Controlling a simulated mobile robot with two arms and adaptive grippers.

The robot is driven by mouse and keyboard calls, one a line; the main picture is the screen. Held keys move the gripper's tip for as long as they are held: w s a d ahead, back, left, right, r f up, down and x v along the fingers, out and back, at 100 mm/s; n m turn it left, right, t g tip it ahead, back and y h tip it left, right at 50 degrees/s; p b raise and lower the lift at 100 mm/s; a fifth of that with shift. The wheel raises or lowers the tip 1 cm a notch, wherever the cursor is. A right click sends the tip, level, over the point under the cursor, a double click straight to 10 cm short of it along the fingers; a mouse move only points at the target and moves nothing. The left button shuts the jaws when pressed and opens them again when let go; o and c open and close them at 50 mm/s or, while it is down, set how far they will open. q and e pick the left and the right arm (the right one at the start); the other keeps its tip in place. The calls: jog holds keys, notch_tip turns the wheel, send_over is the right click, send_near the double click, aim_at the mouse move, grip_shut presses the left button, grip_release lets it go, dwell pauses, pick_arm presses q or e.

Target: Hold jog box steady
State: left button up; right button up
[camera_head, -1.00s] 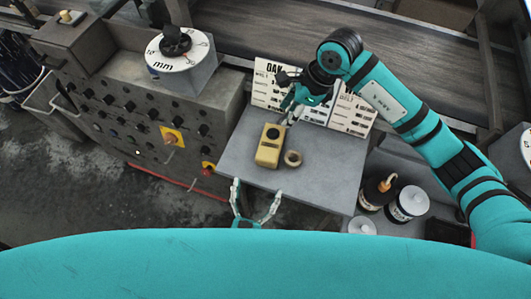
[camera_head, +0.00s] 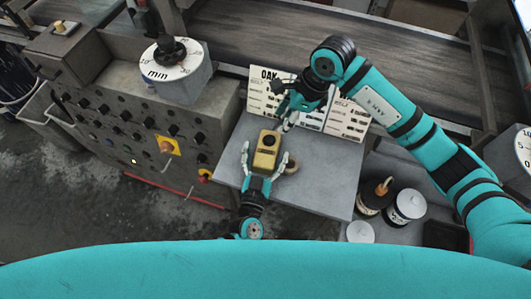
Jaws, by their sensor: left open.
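The yellow jog box (camera_head: 265,150), with dark round controls on its top, lies on the grey shelf (camera_head: 322,190). My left gripper (camera_head: 265,154) is open, with one finger to the left and one to the right of the box's lower part. I cannot tell whether the fingers touch it. My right gripper (camera_head: 286,122) is at the box's upper end, in front of the cards. Its fingertips are small and partly hidden, so its jaw state is unclear. A tan ring (camera_head: 291,168) beside the box is partly hidden by my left gripper.
Printed cards (camera_head: 346,118) stand along the shelf's back edge. A control panel (camera_head: 130,115) with several knobs and a dial (camera_head: 172,60) is at left. Lidded cans (camera_head: 408,204) stand to the lower right. The conveyor (camera_head: 255,38) runs behind. The shelf's right part is clear.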

pick_arm(q)
jog(key=c, duration=1.4)
pick_arm(e)
grip_shut()
dwell(0.5)
